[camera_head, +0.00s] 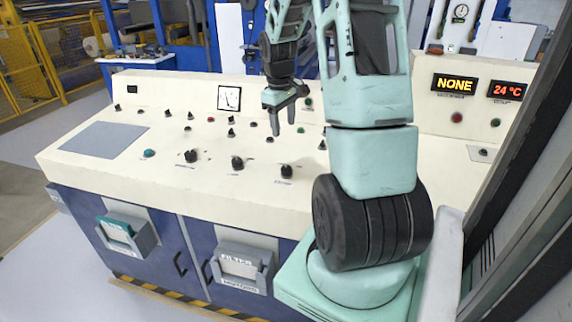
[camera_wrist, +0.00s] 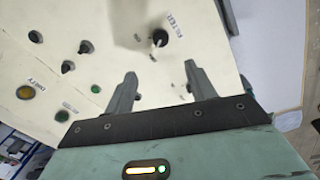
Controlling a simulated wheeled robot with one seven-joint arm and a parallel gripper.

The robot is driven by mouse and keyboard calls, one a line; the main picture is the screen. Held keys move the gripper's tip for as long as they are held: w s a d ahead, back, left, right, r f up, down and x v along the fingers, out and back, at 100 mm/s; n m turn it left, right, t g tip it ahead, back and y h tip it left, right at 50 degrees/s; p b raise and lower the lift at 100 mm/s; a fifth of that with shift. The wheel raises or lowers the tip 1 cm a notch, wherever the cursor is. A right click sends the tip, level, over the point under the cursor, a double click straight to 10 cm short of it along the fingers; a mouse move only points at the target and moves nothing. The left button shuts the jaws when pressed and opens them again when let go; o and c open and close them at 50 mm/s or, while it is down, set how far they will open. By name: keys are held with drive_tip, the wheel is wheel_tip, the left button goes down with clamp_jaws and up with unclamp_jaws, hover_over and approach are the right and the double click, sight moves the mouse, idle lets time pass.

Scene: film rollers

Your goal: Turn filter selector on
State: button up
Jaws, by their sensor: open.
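My gripper (camera_head: 284,118) hangs above the cream control panel (camera_head: 130,170), with its fingers pointing down and apart. In the wrist view my gripper (camera_wrist: 161,72) is open, with nothing between its fingers. A black selector knob (camera_wrist: 160,38) lies just beyond the fingertips there, apart from them. A label (camera_wrist: 174,25) beside this knob seems to read FILTER, but it is blurred. Which knob this is in the head view I cannot tell. One black knob (camera_head: 323,145) shows there to the right of my gripper, close to my arm.
More black knobs (camera_head: 237,162) and coloured buttons (camera_head: 149,153) stand up from the panel. A gauge (camera_head: 229,98) is at the back. A lit display (camera_head: 454,84) reads NONE, and another (camera_head: 507,90) reads 24 °C. Bins (camera_head: 240,266) hang on the blue front.

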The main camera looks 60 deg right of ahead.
sight(286, 167)
drive_tip(key=f, duration=0.5)
drive_tip(key=d+f+p, duration=0.1)
drive_tip(key=f, duration=1)
drive_tip(key=shift+s+d+p, duration=0.1)
drive_tip(key=shift+d+p, duration=0.1)
drive_tip(key=shift+p, duration=0.1)
drive_tip(key=shift+c, duration=0.2)
drive_tip(key=c, duration=0.9)
